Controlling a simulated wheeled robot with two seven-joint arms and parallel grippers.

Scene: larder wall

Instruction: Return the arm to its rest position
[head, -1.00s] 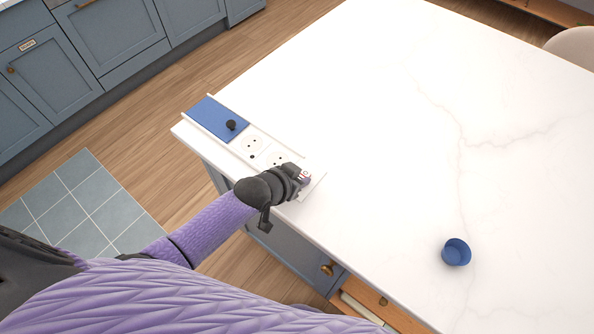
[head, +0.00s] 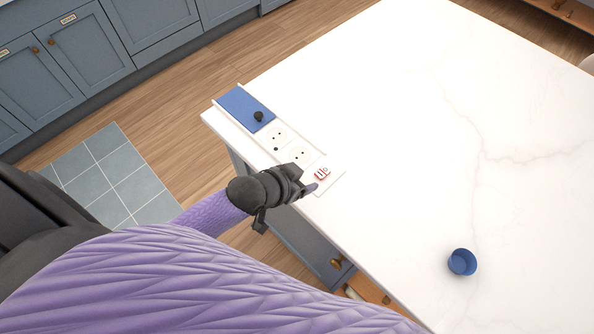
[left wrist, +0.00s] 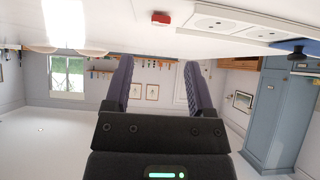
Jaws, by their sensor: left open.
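My left gripper (head: 308,186) is just off the near-left edge of the white countertop, beside a small red-and-white block. In the left wrist view the gripper's two fingers (left wrist: 157,85) stand apart with nothing between them. The red block (head: 321,174) sits on the counter at the near end of the socket strip; it also shows in the left wrist view (left wrist: 161,19), apart from the fingers. My purple left arm reaches in from the lower left. My right gripper is in neither view.
A socket strip (head: 287,144) with a blue sliding cover (head: 243,107) and black knob (head: 258,116) lies along the counter's left edge. A blue cup (head: 462,262) stands on the white countertop (head: 400,150). A drawer (head: 370,289) below the near edge appears partly open. Much of the counter is clear.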

